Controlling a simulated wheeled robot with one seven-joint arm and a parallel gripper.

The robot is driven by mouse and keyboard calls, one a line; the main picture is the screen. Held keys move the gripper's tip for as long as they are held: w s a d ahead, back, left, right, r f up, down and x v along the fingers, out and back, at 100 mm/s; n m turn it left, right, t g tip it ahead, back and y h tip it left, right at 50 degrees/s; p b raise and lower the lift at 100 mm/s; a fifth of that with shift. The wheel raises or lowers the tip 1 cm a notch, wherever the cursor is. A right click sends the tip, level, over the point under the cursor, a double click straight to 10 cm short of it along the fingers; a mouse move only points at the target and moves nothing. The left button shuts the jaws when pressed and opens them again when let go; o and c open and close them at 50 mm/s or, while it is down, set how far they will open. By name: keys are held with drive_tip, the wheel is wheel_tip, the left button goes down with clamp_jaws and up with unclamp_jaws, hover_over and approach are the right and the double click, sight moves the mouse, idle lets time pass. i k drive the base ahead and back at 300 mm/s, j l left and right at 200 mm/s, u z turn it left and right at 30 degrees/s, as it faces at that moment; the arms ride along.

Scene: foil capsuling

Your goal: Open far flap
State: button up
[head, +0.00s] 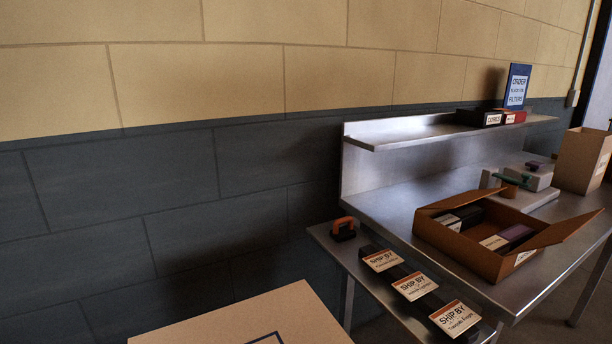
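An open brown cardboard box (455,246) sits on the metal bench at the right. One flap (568,229) leans outward and up on its right side. A narrower strip of cardboard (447,201) rises along its back left edge; I cannot tell whether it is a flap or wall. Inside are small dark cartons, including a purple one (515,236), some with pale labels. My gripper is not in view.
The metal bench (395,208) has a raised shelf (400,135) behind. A lower side shelf holds "SHIP BY" signs (414,286) and an orange-and-black tool (343,229). A cardboard surface (230,318) fills the bottom foreground. White equipment (535,178) stands behind the open box.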

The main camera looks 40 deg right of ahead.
sight(457, 201)
drive_tip(key=l+z, duration=0.2)
drive_tip(key=z, duration=0.25)
drive_tip(key=l+z, duration=0.2)
drive_tip(key=z, duration=0.25)
drive_tip(key=i+l+z, duration=0.15)
drive_tip(key=z, duration=0.3)
